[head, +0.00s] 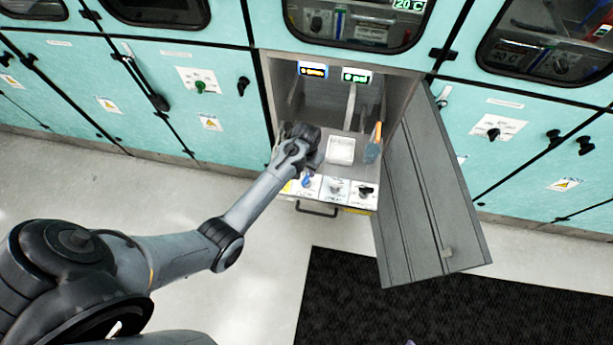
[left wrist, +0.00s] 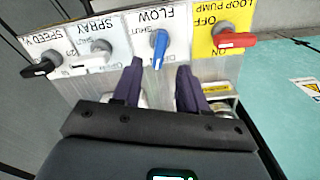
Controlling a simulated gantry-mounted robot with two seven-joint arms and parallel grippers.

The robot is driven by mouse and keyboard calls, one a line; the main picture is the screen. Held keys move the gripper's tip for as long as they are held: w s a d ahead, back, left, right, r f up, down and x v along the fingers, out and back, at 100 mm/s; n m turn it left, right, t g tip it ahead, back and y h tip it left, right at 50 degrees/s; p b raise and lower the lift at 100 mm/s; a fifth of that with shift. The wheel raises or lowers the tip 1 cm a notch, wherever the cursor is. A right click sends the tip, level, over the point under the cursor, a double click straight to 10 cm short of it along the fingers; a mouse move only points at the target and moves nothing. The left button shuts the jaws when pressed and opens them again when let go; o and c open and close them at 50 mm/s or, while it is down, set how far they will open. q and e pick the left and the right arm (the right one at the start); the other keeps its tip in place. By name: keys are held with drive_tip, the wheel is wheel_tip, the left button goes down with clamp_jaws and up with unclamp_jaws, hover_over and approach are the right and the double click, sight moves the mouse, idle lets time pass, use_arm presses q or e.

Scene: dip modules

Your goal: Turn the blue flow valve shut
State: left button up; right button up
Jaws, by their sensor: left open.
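The blue flow valve (left wrist: 159,48) is a lever on a white plate marked FLOW in the left wrist view, where the lettering is upside down. Its lever points down the picture, away from the word SHUT at its upper left. The mark below it is partly hidden. My left gripper (left wrist: 160,66) is open, with its dark purple fingers on either side of the lever's end and a gap on both sides. In the head view the blue valve (head: 307,181) sits at the drawer's front left, just below my left gripper (head: 309,160). My right gripper is not seen.
A red loop pump handle (left wrist: 235,40) is right of the valve in the left wrist view. A black speed knob (left wrist: 40,68) is left. In the head view, a white tray (head: 341,150) and bottle (head: 373,146) stand behind, with an open grey door (head: 425,190) at right.

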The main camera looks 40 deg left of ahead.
sight(306, 177)
use_arm(q)
drive_tip(key=shift+f+b, duration=0.55)
drive_tip(key=shift+f, duration=2.5)
clamp_jaws()
